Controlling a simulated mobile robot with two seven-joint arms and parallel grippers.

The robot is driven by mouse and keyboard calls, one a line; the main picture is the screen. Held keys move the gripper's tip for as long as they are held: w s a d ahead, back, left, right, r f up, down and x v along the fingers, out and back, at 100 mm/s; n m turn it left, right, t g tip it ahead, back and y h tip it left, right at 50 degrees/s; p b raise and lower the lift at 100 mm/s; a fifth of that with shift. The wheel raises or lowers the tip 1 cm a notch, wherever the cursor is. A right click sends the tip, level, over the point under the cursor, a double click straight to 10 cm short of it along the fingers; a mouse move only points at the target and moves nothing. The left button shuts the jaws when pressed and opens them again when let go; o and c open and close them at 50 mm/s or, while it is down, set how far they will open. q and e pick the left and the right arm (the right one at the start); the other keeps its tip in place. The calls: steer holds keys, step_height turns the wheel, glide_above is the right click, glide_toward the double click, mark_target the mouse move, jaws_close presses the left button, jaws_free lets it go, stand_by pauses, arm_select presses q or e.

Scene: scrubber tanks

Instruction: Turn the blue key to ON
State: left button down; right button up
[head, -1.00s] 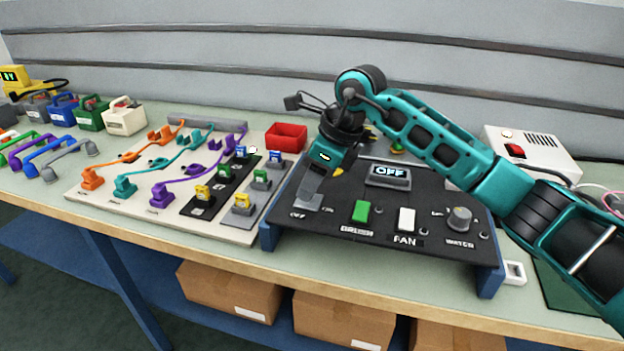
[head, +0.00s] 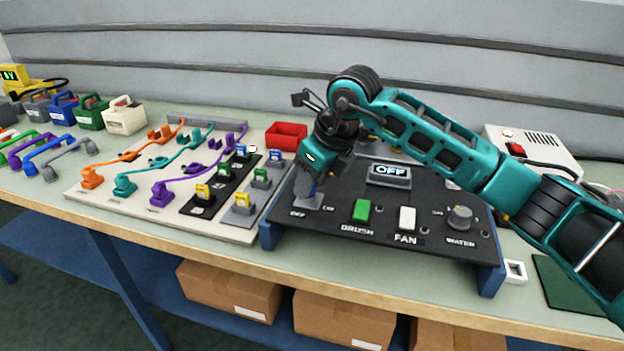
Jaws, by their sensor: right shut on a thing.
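My right gripper (head: 306,196) is down at the left end of the black control panel (head: 335,226), over the spot with the OFF and ON labels. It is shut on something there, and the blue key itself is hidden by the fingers. The way the key points cannot be seen. The panel's small display (head: 390,171) reads OFF. My left gripper is not in view.
The panel also has a green BRUSH switch (head: 361,210), a white FAN switch (head: 407,218) and a grey WATER knob (head: 460,217). A board (head: 222,229) with coloured cables and connectors lies left of it. A red bin (head: 287,137) stands behind.

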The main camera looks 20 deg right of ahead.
steer(key=m, duration=0.2)
steer(key=m+h+b, duration=0.1)
steer(key=m, duration=0.1)
steer(key=shift+a+t+h, duration=0.1)
steer(key=shift+t+h, duration=0.2)
steer(key=shift+t, duration=0.1)
steer(key=m+h, duration=0.1)
steer(key=m, duration=0.1)
steer(key=shift+m+b, duration=0.4)
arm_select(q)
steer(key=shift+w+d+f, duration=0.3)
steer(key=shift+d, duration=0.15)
arm_select(e)
steer(key=shift+a+m, duration=0.1)
steer(key=shift+m, duration=0.2)
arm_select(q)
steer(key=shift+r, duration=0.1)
arm_select(e)
steer(key=o, duration=1)
steer(key=shift+o, duration=0.2)
